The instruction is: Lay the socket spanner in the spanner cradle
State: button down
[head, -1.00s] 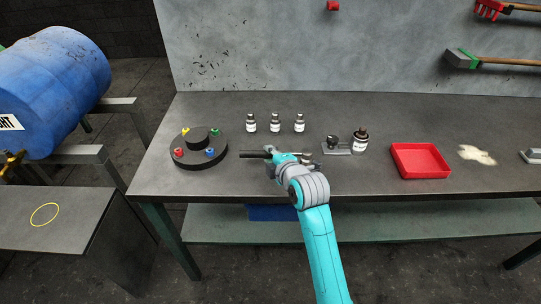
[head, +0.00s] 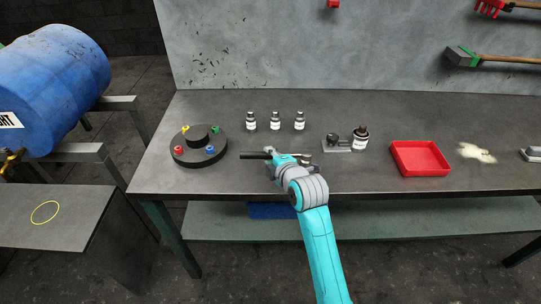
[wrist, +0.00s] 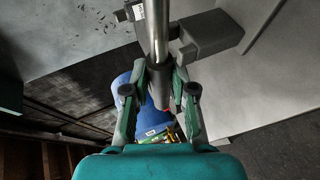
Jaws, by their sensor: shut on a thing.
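My gripper (head: 273,158) is above the front part of the bench, right of the black round holder. It is shut on the socket spanner (head: 252,156), whose dark end sticks out to the left, roughly level. In the wrist view a shiny metal rod of the spanner (wrist: 158,30) runs between the two fingers (wrist: 158,92). A dark grey block (wrist: 212,34) shows beside the rod there; I cannot tell what it belongs to. I cannot clearly make out the spanner cradle; my gripper and arm hide part of the bench.
The black round holder (head: 184,155) with coloured pegs stands left. Three small bottles (head: 274,121) stand behind my gripper. A small dark fixture (head: 337,147), a larger dark bottle (head: 360,139) and a red tray (head: 419,170) are to the right. Bare bench lies between them.

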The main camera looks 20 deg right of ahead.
jog(key=shift+f, duration=0.8)
dwell(0.4)
jog(key=shift+c, duration=1.2)
grip_release()
jog(key=shift+v, duration=4)
